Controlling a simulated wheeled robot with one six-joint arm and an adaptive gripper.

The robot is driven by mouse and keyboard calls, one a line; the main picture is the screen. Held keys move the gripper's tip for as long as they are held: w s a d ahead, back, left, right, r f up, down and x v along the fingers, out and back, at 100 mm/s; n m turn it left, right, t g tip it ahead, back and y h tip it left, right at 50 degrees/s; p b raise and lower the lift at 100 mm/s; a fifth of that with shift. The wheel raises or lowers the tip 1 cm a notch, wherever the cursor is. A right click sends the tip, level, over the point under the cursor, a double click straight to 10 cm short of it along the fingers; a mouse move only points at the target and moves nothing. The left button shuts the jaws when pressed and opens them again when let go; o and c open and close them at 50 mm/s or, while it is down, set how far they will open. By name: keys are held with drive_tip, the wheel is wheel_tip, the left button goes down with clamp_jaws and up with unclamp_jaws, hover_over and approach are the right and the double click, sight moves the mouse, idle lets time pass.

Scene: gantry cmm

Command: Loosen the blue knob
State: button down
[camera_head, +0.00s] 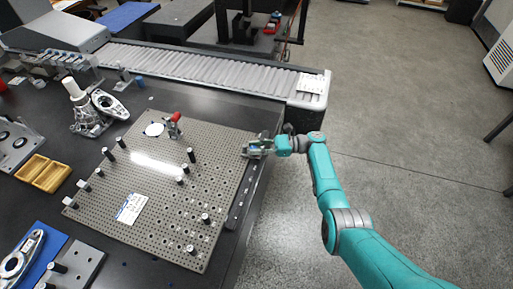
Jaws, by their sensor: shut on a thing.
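My gripper (256,149) is at the right edge of the perforated fixture plate (215,165), reached from the right by my teal arm. Its jaws are closed around the small blue knob at that edge. The fingers hide most of the knob, so its turn and height cannot be told.
Several dark posts and a red-handled clamp (174,121) stand on the plate. A roller conveyor (200,67) runs behind it. A yellow tray (38,173) and metal parts lie at the left. The floor at the right is clear.

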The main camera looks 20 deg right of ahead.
drive_tip(key=shift+n+g, duration=0.3)
drive_tip(key=shift+g, duration=0.1)
idle(0.3)
drive_tip(key=c, duration=0.9)
unclamp_jaws()
drive_tip(key=shift+c, duration=0.2)
drive_tip(key=s+d, duration=0.1)
drive_tip(key=d, duration=0.6)
drive_tip(key=shift+s+d, duration=0.15)
